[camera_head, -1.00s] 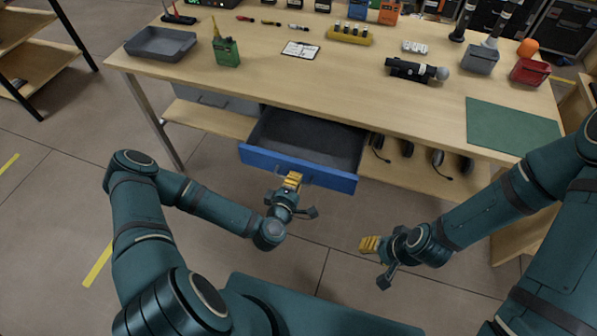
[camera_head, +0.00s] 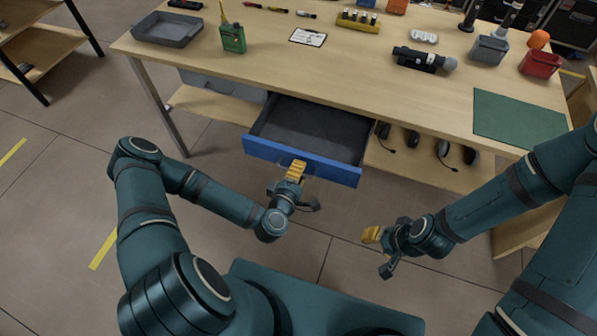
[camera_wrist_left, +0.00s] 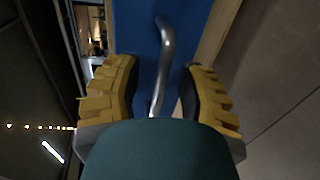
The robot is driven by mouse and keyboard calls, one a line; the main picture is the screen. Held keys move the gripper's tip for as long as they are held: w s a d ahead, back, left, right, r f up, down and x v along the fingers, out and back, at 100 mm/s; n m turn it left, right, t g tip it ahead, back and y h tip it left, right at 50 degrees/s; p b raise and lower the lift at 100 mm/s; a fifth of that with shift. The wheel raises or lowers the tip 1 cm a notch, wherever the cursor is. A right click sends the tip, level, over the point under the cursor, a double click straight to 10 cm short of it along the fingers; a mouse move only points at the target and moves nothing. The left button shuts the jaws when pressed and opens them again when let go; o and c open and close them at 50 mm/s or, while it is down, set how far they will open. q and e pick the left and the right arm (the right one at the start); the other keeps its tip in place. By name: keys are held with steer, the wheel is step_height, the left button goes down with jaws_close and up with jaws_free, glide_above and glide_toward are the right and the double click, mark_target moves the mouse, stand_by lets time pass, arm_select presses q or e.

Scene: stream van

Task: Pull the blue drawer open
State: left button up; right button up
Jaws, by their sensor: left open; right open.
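The blue drawer (camera_head: 301,160) stands pulled out from under the wooden workbench, and its dark grey inside shows empty. In the left wrist view its blue front (camera_wrist_left: 135,35) bears a bent metal handle (camera_wrist_left: 164,60). My left gripper (camera_head: 297,168) is at the middle of the drawer front. In the left wrist view its yellow fingers (camera_wrist_left: 155,92) are open, one on each side of the handle, with gaps between. My right gripper (camera_head: 371,234) is open and empty, lower right of the drawer, clear of it.
Headsets (camera_head: 412,139) lie on the shelf right of the drawer. The floor before the drawer is free.

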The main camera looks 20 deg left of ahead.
arm_select(q)
steer(key=v, duration=0.7)
steer(key=shift+s, duration=0.25)
steer(key=shift+r, duration=0.1)
